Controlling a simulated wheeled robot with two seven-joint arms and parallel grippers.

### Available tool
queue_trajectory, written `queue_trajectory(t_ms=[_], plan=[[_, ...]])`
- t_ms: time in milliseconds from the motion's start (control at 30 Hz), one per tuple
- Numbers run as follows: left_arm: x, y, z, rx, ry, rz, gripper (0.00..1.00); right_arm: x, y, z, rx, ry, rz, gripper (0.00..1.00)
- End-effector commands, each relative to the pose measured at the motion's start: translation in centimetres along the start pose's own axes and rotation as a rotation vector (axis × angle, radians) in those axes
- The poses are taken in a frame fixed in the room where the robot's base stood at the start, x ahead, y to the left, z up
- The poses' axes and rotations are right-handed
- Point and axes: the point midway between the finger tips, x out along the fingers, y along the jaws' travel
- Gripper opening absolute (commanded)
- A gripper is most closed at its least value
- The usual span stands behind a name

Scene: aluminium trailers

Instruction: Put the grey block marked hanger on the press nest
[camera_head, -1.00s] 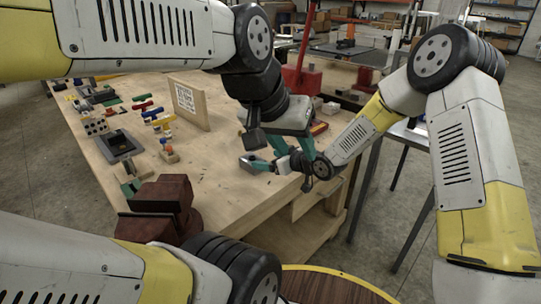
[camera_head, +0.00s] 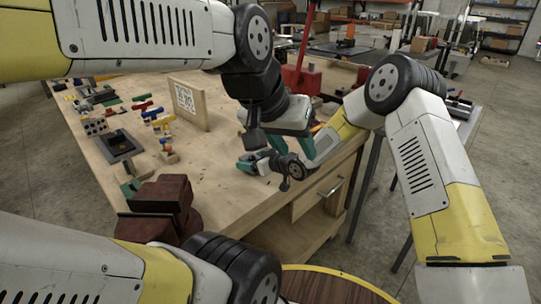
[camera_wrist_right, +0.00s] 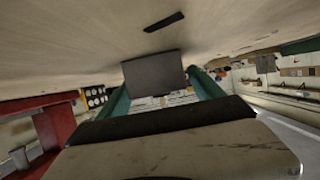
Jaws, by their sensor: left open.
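A plain grey block (camera_wrist_right: 153,73) is between the teal fingers of my right gripper (camera_wrist_right: 160,88) in the right wrist view, its sides against them. No marking shows on the face I see. In the head view my right gripper (camera_head: 246,163) is low over the bench's right part, pointing left; the block is too small to make out there. My left gripper (camera_head: 284,150) is open and empty, just right of and above the right one. A red press-like stand (camera_head: 302,78) is at the bench's far end; its nest cannot be made out.
The wooden bench (camera_head: 215,185) is bare around the right gripper. A wooden board with a printed pattern (camera_head: 186,102) stands left of it. Small coloured parts (camera_head: 155,118) and a dark tray (camera_head: 120,145) lie farther left. A dark red vise-like object (camera_head: 165,200) is at the near edge.

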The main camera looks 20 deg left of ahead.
Motion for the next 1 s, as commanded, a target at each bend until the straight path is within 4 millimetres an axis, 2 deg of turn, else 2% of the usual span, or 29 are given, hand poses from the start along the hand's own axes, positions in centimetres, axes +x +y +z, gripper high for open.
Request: queue_trajectory(t_ms=[33,367,733,1000], plan=[[0.0,0.0,0.0,0.000,0.000,0.000,0.43,0.0,0.0,0.0,0.000,0.000,0.000,0.64],[0.0,0.0,0.0,0.000,0.000,0.000,0.43,0.0,0.0,0.0,0.000,0.000,0.000,0.00],[0.0,0.0,0.0,0.000,0.000,0.000,0.43,-0.2,0.0,-0.5,-0.001,0.004,0.001,0.00],[0.0,0.0,0.0,0.000,0.000,0.000,0.43,-0.9,0.1,-2.3,-0.001,0.005,0.001,0.00]])
